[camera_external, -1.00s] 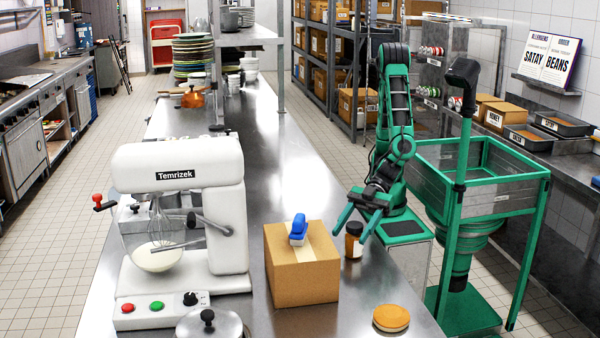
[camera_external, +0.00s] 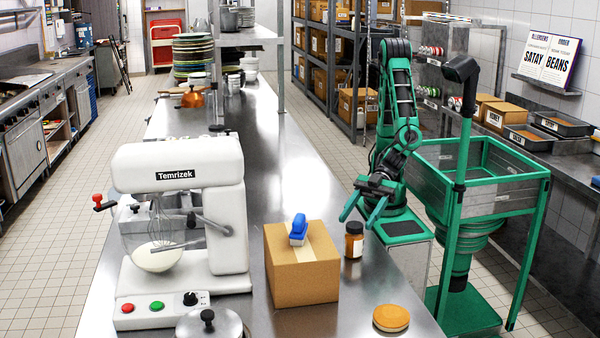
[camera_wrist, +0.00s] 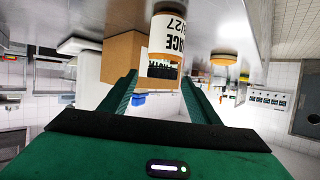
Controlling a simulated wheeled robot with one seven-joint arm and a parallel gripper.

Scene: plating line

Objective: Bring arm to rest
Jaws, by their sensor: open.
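My gripper (camera_external: 361,208) is open and empty at the right edge of the steel counter (camera_external: 290,150). Its two green fingers also show in the wrist view (camera_wrist: 160,95), spread apart. I see no contact between the jar and the fingers. My arm is bent above its green base at the right of the counter.
A cardboard box (camera_external: 302,270) with a blue tape dispenser (camera_external: 298,231) on it stands left of the jar. A round orange-topped item (camera_external: 391,318) lies near the front. A white mixer (camera_external: 180,205) fills the counter's left. A green-framed bin (camera_external: 480,180) stands right of my arm.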

